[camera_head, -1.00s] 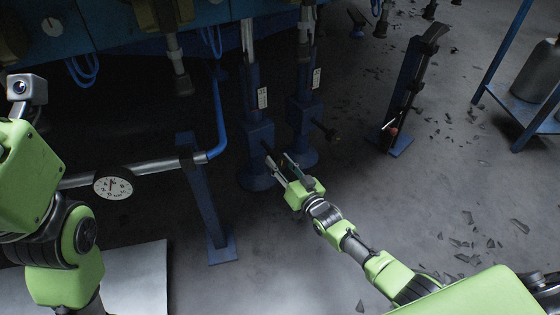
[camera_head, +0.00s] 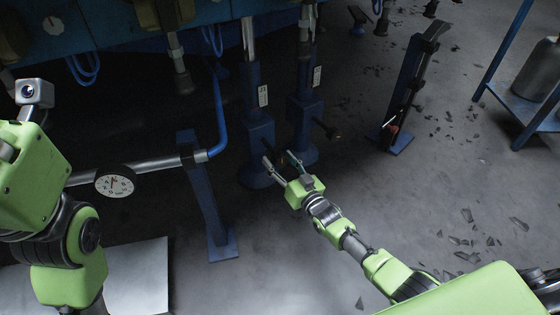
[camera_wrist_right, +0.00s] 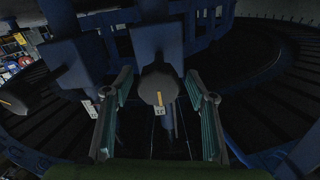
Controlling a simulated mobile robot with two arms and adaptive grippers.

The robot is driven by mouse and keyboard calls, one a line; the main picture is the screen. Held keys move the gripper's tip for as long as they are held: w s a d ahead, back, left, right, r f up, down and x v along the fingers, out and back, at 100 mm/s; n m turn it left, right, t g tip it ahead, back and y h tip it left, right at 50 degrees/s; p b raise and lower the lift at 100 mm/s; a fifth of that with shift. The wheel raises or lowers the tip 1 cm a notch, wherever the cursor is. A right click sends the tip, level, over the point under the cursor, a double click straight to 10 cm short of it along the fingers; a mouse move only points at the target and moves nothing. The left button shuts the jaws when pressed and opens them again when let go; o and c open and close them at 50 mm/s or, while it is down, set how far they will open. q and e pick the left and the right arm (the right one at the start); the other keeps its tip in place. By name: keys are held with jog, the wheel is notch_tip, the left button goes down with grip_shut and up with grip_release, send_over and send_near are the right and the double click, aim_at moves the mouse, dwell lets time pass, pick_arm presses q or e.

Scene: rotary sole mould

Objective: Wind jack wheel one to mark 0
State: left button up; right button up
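Two blue jack posts stand side by side under the machine: the left jack (camera_head: 255,95) and the right jack (camera_head: 304,110). Each has a white scale plate, the left plate (camera_head: 263,96) and the right plate (camera_head: 317,76), too small to read. My right gripper (camera_head: 279,159) is at the left jack's base block. In the right wrist view, its open fingers (camera_wrist_right: 160,90) stand either side of a dark round wheel (camera_wrist_right: 158,84) with a yellow mark and a small white label; contact is not visible. Another wheel (camera_wrist_right: 14,102) lies at left. My left gripper is out of view.
A round gauge (camera_head: 114,183) sits on a pipe beside a blue upright post (camera_head: 205,195). Another blue stand (camera_head: 405,95) is at right, near a blue rack (camera_head: 530,110) with a grey cylinder. Dark fragments litter the floor, which is otherwise open at right.

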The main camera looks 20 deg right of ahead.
jog(key=v, duration=1.2)
dwell(0.5)
